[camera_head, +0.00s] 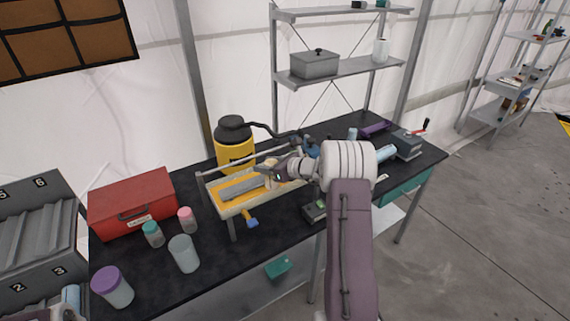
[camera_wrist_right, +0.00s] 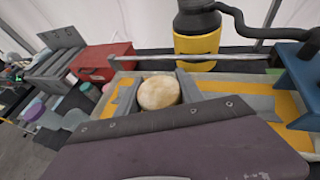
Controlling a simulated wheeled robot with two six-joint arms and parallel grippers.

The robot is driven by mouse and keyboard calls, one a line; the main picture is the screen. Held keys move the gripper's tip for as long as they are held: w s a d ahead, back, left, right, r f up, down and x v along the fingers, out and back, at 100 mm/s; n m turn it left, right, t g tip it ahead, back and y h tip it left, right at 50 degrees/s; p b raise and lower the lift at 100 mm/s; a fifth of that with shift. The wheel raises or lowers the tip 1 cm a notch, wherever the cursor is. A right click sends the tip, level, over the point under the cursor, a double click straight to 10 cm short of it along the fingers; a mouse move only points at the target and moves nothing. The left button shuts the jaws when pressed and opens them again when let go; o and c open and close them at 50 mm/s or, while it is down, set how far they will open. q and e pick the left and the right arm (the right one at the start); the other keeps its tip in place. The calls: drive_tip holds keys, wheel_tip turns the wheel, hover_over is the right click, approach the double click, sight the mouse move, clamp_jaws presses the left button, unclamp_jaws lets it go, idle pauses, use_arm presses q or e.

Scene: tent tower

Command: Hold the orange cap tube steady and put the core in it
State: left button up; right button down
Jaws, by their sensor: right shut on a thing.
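My right gripper (camera_head: 276,172) is over the yellow-lined tray on the table. In the right wrist view its two grey fingers (camera_wrist_right: 157,90) are shut on a pale beige round piece, the core (camera_wrist_right: 158,93), seen end-on. A light blue cylinder (camera_head: 71,297) shows at the lower left edge of the head view, beside a pale grey part that may be my left gripper. Its jaws cannot be made out. I cannot pick out an orange cap on any tube.
The tray (camera_head: 228,212) has a raised metal rail. A yellow canister (camera_head: 235,156) stands behind it. A red box (camera_head: 132,201), purple-capped jar (camera_head: 113,288), teal-capped jar (camera_head: 153,234), pink-capped jar (camera_head: 187,220) and clear cup (camera_head: 184,254) stand left. Grey numbered bins (camera_head: 40,238) stand far left.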

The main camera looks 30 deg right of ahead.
drive_tip(key=s+a+n+g+y, duration=0.1)
drive_tip(key=a+n+g+y, duration=0.5)
drive_tip(key=a, duration=3)
drive_tip(key=shift+n+t, duration=0.5)
drive_tip(key=shift+t, duration=0.1)
wheel_tip(320, 180, down, 5)
drive_tip(key=shift+s+r, duration=0.1)
use_arm(q)
drive_tip(key=shift+c, duration=0.3)
